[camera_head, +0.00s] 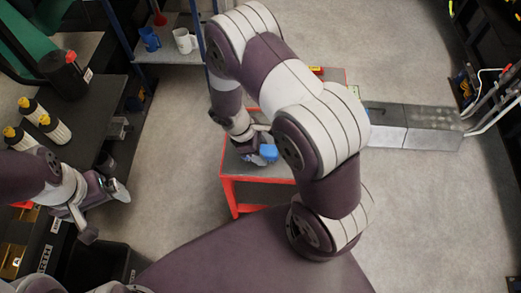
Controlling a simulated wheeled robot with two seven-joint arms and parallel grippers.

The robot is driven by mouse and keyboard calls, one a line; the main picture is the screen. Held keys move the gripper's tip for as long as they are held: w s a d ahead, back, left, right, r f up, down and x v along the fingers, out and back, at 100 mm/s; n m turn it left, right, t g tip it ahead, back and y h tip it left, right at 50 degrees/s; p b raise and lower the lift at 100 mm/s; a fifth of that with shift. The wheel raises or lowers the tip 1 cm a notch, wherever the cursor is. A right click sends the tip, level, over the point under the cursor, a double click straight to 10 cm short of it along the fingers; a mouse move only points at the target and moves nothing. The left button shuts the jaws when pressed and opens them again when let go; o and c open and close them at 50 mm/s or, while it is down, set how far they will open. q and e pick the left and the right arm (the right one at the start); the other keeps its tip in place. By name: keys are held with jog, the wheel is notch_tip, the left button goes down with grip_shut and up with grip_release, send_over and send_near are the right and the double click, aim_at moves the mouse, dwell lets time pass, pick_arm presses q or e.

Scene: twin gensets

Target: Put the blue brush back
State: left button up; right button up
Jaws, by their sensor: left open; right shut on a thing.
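The blue brush (268,152) shows as a small blue block at the jaws of my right gripper (256,143), which is shut on it. They are over the red-framed cart (232,178); I cannot tell whether the brush touches its top. The rest of the brush is hidden by the gripper and my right arm. My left gripper (106,212) is open and empty at the left, beside the dark bench.
A dark bench (95,110) at left holds several yellow-capped bottles (54,130) and a dark canister (66,74). A shelf (168,53) at the back holds a blue jug (150,39) and white mug (184,41). A grey platform (432,128) lies right. Floor between is clear.

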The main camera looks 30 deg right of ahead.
jog(key=shift+w+f, duration=0.1)
jog(key=shift+f, duration=0.4)
jog(key=shift+f, duration=0.2)
jog(key=o, duration=1)
jog(key=shift+r, duration=0.1)
jog(key=shift+r, duration=0.2)
jog(key=v, duration=1.1)
jog(key=shift+a+r, duration=0.1)
jog(key=shift+r, duration=0.2)
jog(key=s+r+m+t+y, duration=0.1)
jog(key=s+r+m, duration=0.1)
jog(key=m, duration=0.2)
jog(key=s+r+m+t+y, duration=0.1)
jog(key=s+r+m, duration=0.1)
jog(key=r+m, duration=0.1)
jog(key=s+d+r+m+t+y, duration=0.1)
jog(key=s+r+m, duration=0.1)
jog(key=m, duration=0.2)
jog(key=shift+s+d+r+m+t+y, duration=0.2)
jog(key=shift+r+m+t+y, duration=0.1)
jog(key=shift+t+y, duration=0.1)
